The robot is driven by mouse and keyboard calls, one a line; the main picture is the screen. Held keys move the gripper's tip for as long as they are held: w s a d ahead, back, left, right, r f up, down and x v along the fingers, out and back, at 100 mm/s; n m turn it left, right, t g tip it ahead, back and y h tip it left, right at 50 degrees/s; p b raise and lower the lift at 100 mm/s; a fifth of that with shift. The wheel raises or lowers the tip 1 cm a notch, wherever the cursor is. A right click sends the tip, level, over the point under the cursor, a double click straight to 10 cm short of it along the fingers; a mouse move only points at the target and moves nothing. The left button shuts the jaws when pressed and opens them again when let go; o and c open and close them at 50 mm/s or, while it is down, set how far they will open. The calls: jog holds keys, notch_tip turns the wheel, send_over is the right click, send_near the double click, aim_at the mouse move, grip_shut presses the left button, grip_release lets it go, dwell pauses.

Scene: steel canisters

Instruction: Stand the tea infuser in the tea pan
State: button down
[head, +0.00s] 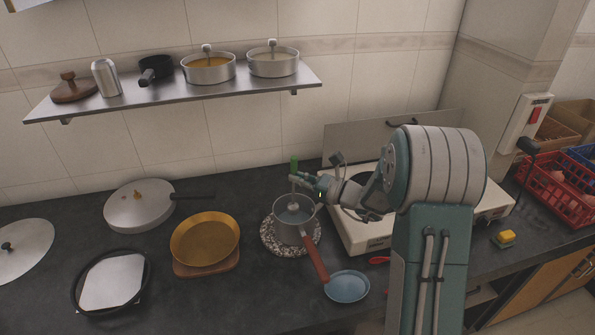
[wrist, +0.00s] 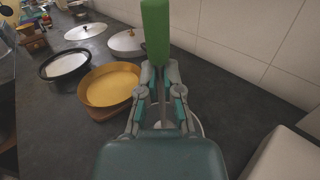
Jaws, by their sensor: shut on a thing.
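The tea infuser (head: 294,165) has a green handle and a thin metal shaft. Its green handle also shows large in the wrist view (wrist: 156,30). My gripper (head: 298,180) is shut on the infuser just below the green part and holds it about upright. The tea pan (head: 305,238), a small grey saucepan with a red-brown handle, stands on a speckled round mat. The infuser's lower end is over or inside the pan's opening; I cannot tell whether it touches the bottom. In the wrist view my gripper (wrist: 160,78) hides most of the pan.
A yellow pan (head: 205,243) on a wooden board stands left of the tea pan. A blue-grey dish (head: 347,287) lies in front. A white stove (head: 360,232) stands close on the right, under my arm. A shelf (head: 175,98) with pots hangs above.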

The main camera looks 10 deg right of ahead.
jog(key=shift+f, duration=1.7)
jog(key=c, duration=0.7)
grip_release()
jog(key=v, duration=1.2)
jog(key=shift+f, duration=0.25)
